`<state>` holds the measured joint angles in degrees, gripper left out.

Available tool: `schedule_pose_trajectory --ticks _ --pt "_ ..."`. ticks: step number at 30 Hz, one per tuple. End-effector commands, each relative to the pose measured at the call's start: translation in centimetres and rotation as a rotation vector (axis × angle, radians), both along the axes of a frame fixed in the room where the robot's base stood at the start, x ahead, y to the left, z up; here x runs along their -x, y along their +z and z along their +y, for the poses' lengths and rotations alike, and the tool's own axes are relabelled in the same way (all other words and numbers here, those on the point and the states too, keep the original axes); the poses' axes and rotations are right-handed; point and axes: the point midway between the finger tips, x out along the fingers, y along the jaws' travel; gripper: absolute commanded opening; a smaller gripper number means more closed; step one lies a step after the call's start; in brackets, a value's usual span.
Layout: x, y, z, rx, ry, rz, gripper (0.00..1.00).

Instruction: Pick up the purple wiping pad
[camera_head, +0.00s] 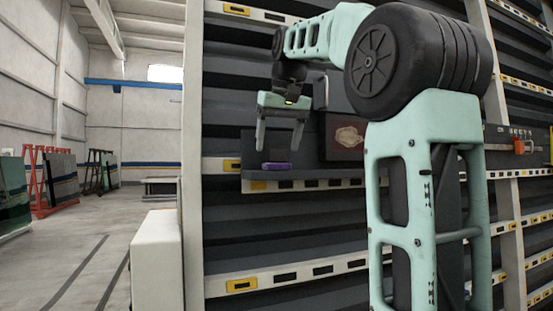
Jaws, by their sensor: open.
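The purple wiping pad (277,166) is small and flat. It lies on the dark ledge (335,174) at the front of the rack, near the ledge's left part. My gripper (279,150) points down just above the pad. Its two fingers are spread apart, one to the left of the pad and one to the right in the picture. Nothing shows between the fingers. The left fingertip looks close to the pad's left end, but I cannot tell whether it touches.
A dark case with a reddish-brown panel and a pale emblem (347,137) stands on the ledge right of my gripper. An orange tool (525,146) is at the far right. A white cabinet (157,262) stands at lower left. Open floor (75,262) lies left.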

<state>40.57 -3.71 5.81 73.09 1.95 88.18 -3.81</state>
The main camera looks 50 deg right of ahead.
Motion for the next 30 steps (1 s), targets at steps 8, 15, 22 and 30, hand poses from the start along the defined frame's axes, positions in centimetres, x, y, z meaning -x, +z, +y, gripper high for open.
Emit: schedule_pose_trajectory --ticks 8,15,22,30 --pt "-1.0 -2.3 -0.6 0.000 0.000 0.000 0.71" --pt "-1.1 -2.6 -0.6 0.001 0.000 -0.001 0.71" --pt "-1.1 -2.5 -0.6 0.001 0.000 -0.001 0.33" --pt "-1.1 -2.4 -0.6 0.001 0.000 -0.001 0.33"
